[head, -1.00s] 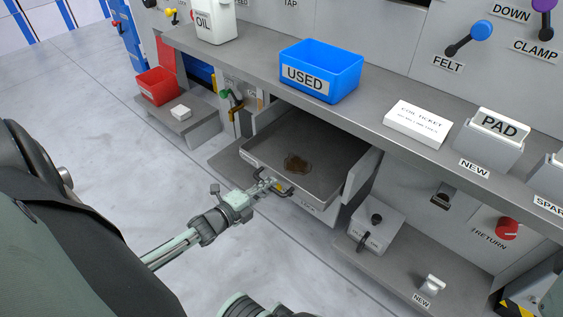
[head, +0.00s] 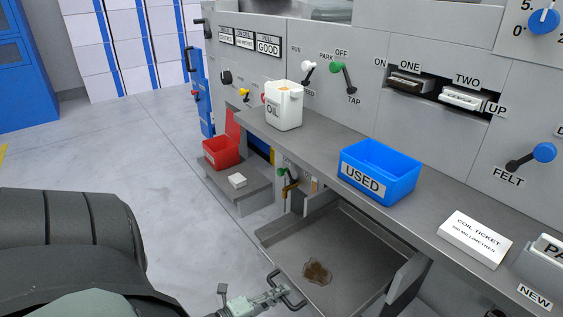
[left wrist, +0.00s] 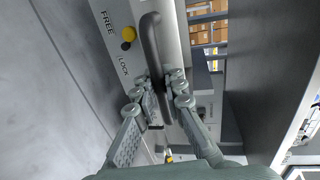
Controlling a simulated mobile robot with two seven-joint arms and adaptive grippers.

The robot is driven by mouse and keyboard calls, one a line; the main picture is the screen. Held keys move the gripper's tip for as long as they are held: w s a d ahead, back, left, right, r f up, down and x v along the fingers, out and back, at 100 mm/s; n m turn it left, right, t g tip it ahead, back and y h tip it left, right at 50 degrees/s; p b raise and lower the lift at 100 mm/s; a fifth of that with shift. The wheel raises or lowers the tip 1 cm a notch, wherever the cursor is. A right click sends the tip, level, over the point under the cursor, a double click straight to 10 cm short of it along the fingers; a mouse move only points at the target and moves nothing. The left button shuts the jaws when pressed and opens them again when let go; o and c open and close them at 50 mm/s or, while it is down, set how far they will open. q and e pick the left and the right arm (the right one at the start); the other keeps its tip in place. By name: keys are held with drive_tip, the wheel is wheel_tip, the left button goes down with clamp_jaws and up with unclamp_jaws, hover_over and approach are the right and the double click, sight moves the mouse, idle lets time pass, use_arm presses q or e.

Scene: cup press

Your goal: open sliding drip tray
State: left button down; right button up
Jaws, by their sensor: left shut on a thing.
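The grey drip tray (head: 350,245) is slid out from under the bench in the head view, with a brown stain (head: 317,271) on its floor. Its dark bar handle (left wrist: 150,40) runs between my left fingers in the left wrist view. My left gripper (head: 280,293) is at the tray's front, at the bottom edge of the head view. It is shut on the handle, as the left wrist view also shows (left wrist: 166,92). A yellow knob (left wrist: 129,34) sits by the FREE and LOCK labels on the tray front. The tray's nearest part is cut off. My right gripper is not in view.
The bench (head: 325,154) above the tray holds a white OIL container (head: 284,108), a blue USED bin (head: 381,170) and a COIL TICKET block (head: 474,238). A red bin (head: 221,153) and a small white block (head: 238,181) stand on a low shelf at left. The floor is clear.

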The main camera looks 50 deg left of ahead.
use_arm(q)
drive_tip(key=c, duration=1.6)
unclamp_jaws()
drive_tip(key=shift+o, duration=0.2)
drive_tip(key=d+v, duration=0.1)
drive_tip(key=v, duration=1.1)
drive_tip(key=shift+a, duration=0.5)
